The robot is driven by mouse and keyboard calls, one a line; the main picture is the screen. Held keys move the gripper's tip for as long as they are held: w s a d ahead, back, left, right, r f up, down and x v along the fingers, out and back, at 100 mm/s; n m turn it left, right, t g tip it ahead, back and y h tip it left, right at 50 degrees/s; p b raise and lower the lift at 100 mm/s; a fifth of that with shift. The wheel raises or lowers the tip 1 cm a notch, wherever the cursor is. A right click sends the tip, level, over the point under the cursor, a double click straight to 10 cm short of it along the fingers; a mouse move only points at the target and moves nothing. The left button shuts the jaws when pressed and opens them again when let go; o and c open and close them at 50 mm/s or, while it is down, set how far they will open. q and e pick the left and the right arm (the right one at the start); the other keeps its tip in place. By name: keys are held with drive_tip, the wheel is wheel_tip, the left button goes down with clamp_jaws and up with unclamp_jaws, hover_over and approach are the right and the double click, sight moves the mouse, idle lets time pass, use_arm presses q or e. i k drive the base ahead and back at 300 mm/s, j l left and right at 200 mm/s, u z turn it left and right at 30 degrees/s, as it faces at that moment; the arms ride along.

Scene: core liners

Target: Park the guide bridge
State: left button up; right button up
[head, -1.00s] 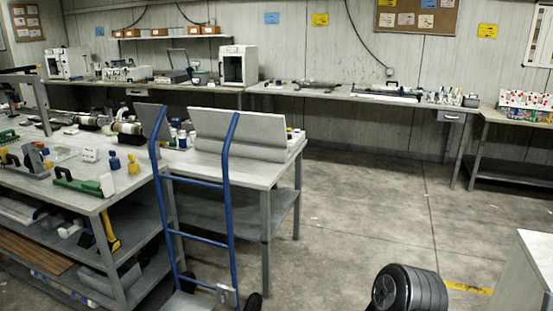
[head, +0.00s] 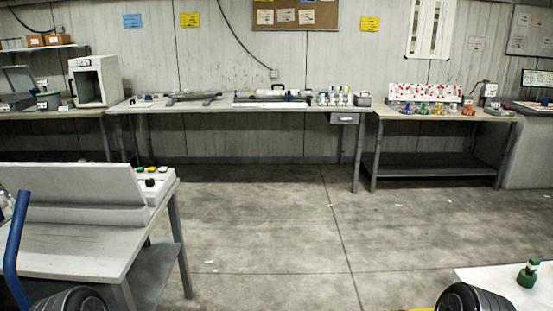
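I cannot make out for certain which thing is the guide bridge. A long low fixture (head: 272,102) lies on the back bench (head: 240,110), with a pale tube, a black handle and dark blue parts on it. A dark, flat, bar-like device (head: 194,99) lies to its left on the same bench. Both are small and far off, so their details are unclear. Neither of my grippers is in view.
A grey worktable (head: 75,250) with an upright panel is near left, a blue hand-truck handle (head: 16,250) before it. A white surface bearing a green item (head: 528,272) is near right. A lower bench (head: 440,114) holds colourful items.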

sight(289, 96)
drive_tip(key=i+j, duration=0.1)
drive_tip(key=i, duration=5.5)
drive_tip(key=l, duration=0.1)
